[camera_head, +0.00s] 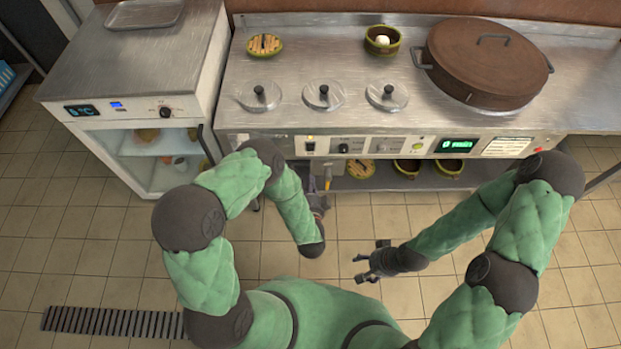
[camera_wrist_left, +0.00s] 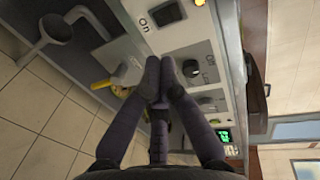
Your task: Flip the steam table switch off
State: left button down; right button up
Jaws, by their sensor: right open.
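The steam table (camera_head: 270,115) stands at the back with controls along its front panel. The switch (camera_head: 310,147) is at the left end of that panel; it is dark with a small warm light beside it. It also shows in the left wrist view (camera_wrist_left: 167,13), above my fingertips in the picture. My left gripper (camera_head: 318,192) is below the panel's left part in the head view. In the left wrist view its fingers (camera_wrist_left: 160,72) meet at the tips, with nothing seen between them. Contact with the panel cannot be told. My right gripper (camera_head: 362,267) is open and empty, over the floor in front.
A yellow-handled valve (camera_wrist_left: 102,85) juts out below the panel. Lids (camera_head: 322,96) and a large brown pot (camera_head: 485,65) are on top. A fridge cabinet (camera_head: 130,85) stands left. The floor before the table is clear.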

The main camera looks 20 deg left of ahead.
pick_arm(q)
jog(key=b, duration=0.4)
send_near(310, 148)
jog(key=x, duration=0.2)
jog(key=f+x, duration=0.1)
jog(key=x, duration=0.2)
jog(key=shift+a, duration=0.1)
jog(key=shift+w+a+r, duration=0.15)
jog(key=shift+w+r, duration=0.05)
jog(key=shift+w, duration=0.45)
